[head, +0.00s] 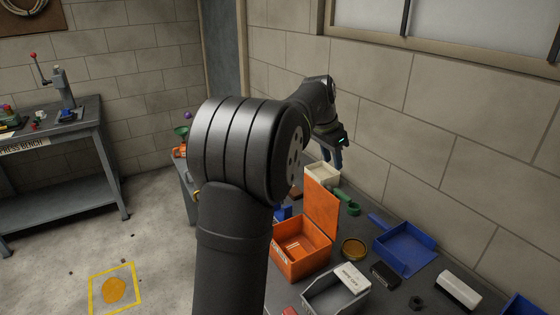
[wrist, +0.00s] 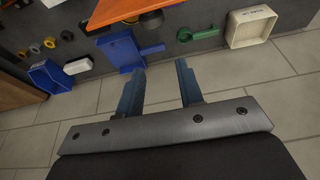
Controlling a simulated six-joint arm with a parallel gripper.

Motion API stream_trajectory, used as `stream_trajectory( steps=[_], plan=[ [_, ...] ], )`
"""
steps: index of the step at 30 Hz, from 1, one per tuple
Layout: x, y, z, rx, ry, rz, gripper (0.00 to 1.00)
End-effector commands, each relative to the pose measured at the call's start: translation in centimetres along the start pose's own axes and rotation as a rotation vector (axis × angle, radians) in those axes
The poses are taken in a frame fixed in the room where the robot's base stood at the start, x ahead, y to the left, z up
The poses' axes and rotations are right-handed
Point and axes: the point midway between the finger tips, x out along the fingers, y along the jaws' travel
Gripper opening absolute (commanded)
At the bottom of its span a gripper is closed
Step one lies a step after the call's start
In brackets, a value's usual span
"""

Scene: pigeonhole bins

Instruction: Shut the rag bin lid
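The orange bin (head: 305,262), which I take to be the rag bin, stands on the bench. Its label is too small to read. Its orange lid (head: 321,208) stands up, open, at the right side of the bin. In the wrist view an orange panel (wrist: 128,10), apparently the lid, is cut off by the top edge. My gripper (head: 332,156) is behind the lid, above the far part of the bench and apart from the lid. Its blue fingers (wrist: 160,88) are spread with nothing between them. My arm hides the bin's left surroundings in the head view.
A cream bin (head: 322,174) and a green piece (head: 349,204) sit behind the lid. A blue tray (head: 404,246), a yellow round dish (head: 354,249), a black block (head: 385,275) and a grey bin (head: 335,293) stand right and front. A wall runs along the right.

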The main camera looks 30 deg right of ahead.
Motion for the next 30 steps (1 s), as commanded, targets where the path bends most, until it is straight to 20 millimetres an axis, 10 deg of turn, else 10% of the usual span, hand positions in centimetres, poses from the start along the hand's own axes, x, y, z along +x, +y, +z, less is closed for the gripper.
stream_trajectory(
  steps=[5, 19, 30],
  plan=[
    [0.7, 0.2, -2.0, -0.002, 0.054, 0.005, 0.0],
    [10.1, 0.3, -2.3, -0.002, 0.049, 0.005, 0.0],
    [8.4, 0.2, 1.4, -0.003, 0.053, 0.002, 0.0]
  ],
)
